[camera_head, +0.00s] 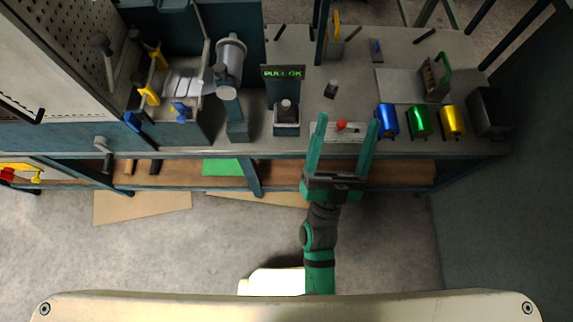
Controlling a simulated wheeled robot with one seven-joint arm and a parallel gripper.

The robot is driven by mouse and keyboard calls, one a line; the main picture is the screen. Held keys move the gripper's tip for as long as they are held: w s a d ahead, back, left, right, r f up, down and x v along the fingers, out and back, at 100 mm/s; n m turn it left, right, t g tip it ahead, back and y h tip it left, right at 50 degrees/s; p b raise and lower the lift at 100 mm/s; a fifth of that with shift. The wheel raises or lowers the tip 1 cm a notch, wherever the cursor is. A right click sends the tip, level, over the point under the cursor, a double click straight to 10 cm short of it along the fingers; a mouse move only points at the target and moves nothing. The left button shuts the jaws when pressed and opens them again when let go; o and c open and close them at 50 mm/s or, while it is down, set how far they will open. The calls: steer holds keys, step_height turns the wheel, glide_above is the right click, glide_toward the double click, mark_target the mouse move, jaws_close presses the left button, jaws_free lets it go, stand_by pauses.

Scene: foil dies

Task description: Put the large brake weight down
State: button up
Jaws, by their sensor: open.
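My gripper (348,121) is open, its two long green fingers pointing away over the front edge of the bench. No object is held between the fingers; a red button on a pale plate shows between them. A dark weight-like piece with a grey top (287,111) stands upright in a small holder left of my gripper, apart from it. A smaller dark piece (331,89) stands on the bench just beyond the left fingertip. I take the larger one in the holder for the large brake weight, but cannot be sure.
A display (283,73) reading "PULL OK" stands behind the holder. Blue (387,120), green (419,121) and yellow (453,120) rolls line the bench's right front. A press-like machine (231,60) and clamps stand left. Some bench surface (350,80) beyond my fingers is clear.

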steer(key=s+a+f+n+g+y, duration=0.3)
steer(key=s+a+f+g, duration=0.2)
steer(key=s+f, duration=0.3)
steer(key=s+a+f+n+g+y, duration=0.3)
steer(key=s+a+f+g, duration=0.3)
steer(key=f, duration=0.7)
steer(key=shift+s+a+f+n+y, duration=0.2)
steer(key=shift+s+a+n+y, duration=0.15)
steer(key=shift+s+n, duration=0.55)
steer(key=shift+s, duration=0.15)
